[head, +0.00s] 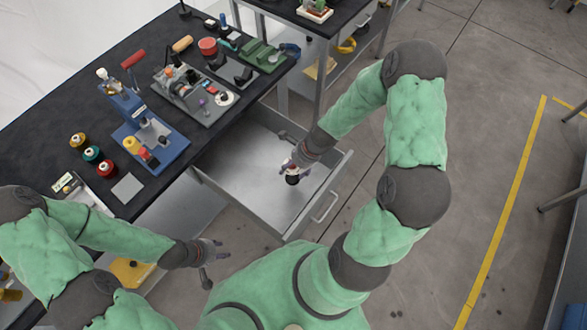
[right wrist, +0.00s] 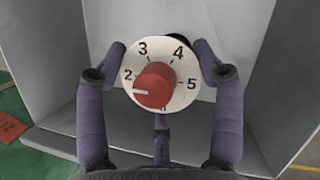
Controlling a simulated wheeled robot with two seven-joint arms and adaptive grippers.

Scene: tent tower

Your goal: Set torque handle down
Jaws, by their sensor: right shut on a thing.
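The torque handle (right wrist: 164,80) has a white dial numbered 2 to 5 and a red knob, facing the camera in the right wrist view. My right gripper (right wrist: 165,78) is shut on it, with purple fingers at either side of the dial.
The drawer floor around the handle looks clear. The black workbench (head: 60,113) at left carries a blue press (head: 150,137), a grey fixture plate (head: 190,93), several coloured spools (head: 92,153) and a green tool (head: 262,56). A second bench (head: 345,20) stands behind.

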